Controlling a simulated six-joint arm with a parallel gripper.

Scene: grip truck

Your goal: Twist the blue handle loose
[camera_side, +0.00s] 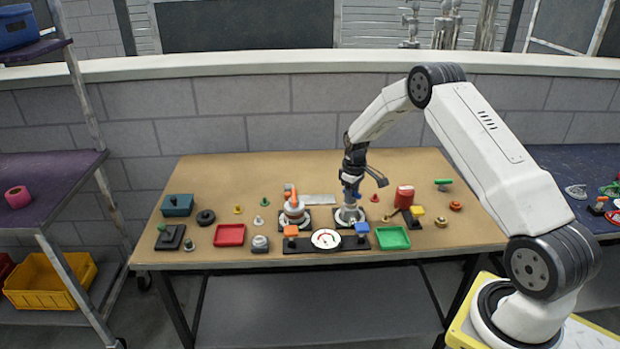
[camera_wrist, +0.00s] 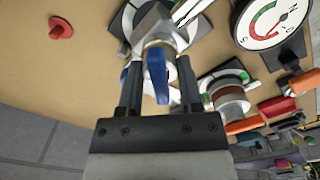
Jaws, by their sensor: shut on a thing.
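The blue handle (camera_wrist: 157,75) sits on a silver valve fitting (camera_wrist: 152,22) with a round base, upright on the bench. In the side view the fitting's white base (camera_side: 349,216) stands right of the middle of the bench, and only a bit of blue shows beside my gripper. My gripper (camera_wrist: 159,70) points down over the fitting with one black finger on each side of the blue handle, shut on it. In the side view my gripper (camera_side: 350,199) is right at the fitting. The exact contact at the fingertips is partly hidden.
A dial gauge (camera_side: 326,239) is close in front, between an orange block (camera_side: 290,231) and a blue block (camera_side: 362,229). A similar fitting with an orange handle (camera_side: 294,200) stands to the left. A green tray (camera_side: 393,238) and a red can (camera_side: 404,197) are at right.

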